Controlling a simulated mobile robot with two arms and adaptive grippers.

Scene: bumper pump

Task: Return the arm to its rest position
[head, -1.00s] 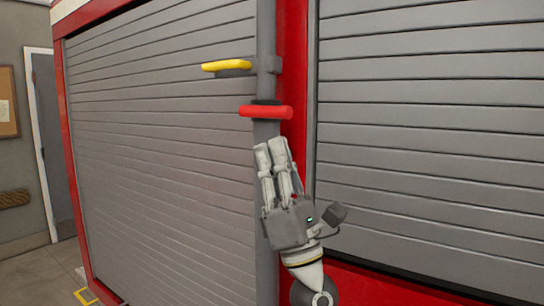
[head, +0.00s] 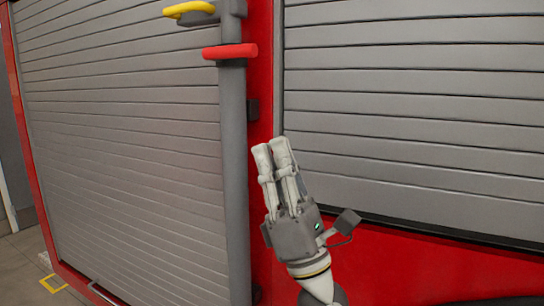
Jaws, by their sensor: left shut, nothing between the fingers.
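My left gripper (head: 271,147) shows in the lower middle of the head view, fingers pointing up. Its two pale fingers are together with nothing between them. It appears in front of the red body panel, just right of the grey vertical pole (head: 233,170). A red handle (head: 230,51) sits on the pole above and to the left of the fingertips, apart from them in the picture. A yellow handle (head: 188,9) is higher up and further left. My right gripper is not in view.
A grey slatted shutter (head: 120,130) fills the left, and another shutter (head: 410,110) fills the right. Red body panels (head: 400,265) frame them. Grey floor (head: 25,265) with a yellow marking (head: 53,284) shows at the lower left.

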